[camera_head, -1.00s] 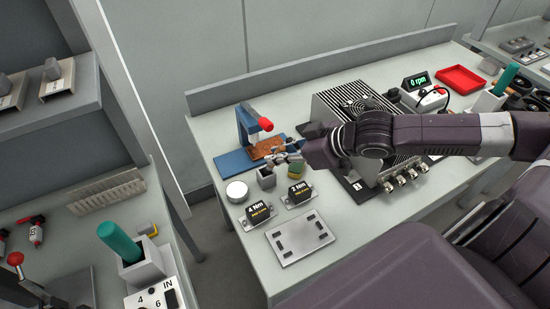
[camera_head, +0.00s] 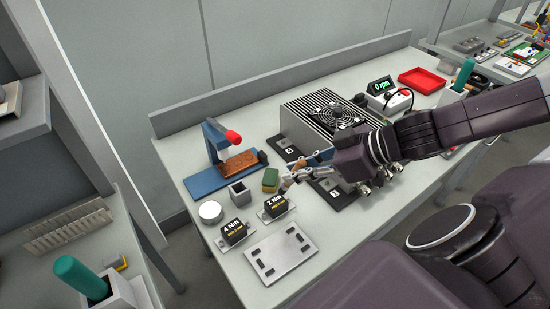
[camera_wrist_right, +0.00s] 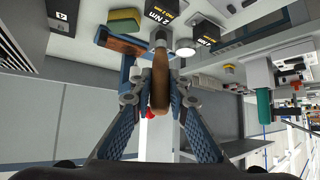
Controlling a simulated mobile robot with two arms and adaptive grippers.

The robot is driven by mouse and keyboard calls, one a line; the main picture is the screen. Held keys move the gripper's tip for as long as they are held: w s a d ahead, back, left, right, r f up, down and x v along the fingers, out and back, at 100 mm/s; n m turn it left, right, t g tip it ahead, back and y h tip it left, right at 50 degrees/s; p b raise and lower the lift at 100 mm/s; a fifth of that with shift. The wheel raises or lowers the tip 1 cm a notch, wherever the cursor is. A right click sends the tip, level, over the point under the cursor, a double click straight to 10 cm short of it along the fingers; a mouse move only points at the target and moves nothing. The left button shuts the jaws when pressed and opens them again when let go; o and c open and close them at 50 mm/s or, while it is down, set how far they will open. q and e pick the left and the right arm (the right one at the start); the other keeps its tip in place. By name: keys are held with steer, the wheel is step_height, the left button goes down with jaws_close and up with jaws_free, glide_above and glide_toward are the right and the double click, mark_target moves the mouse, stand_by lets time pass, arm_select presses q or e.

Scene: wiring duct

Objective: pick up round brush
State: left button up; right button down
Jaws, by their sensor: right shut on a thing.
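The round brush, with a brown wooden handle (camera_wrist_right: 161,82) and a grey metal end, is between the fingers of my right gripper in the right wrist view. My right gripper (camera_wrist_right: 160,95) is shut on the handle. In the head view the right gripper (camera_head: 303,178) is above the table, beside the finned block's near corner; the brush is small and partly hidden there. A grey square cup (camera_head: 239,194) stands to its left, apart from the gripper. My left gripper is not in view.
A blue stand (camera_head: 217,165) is at left, a grey plate (camera_head: 275,256) in front.

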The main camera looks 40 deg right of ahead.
steer(key=s+d+r+g+h+p, duration=0.2)
steer(key=s+d, duration=0.3)
steer(key=s, duration=0.4)
steer(key=shift+s+d+g+p, duration=0.15)
steer(key=shift+d+g+p, duration=0.05)
steer(key=shift+g+p, duration=0.6)
steer(key=shift+r, duration=0.15)
step_height(320, 180, up, 4)
steer(key=p, duration=0.5)
stand_by(0.9)
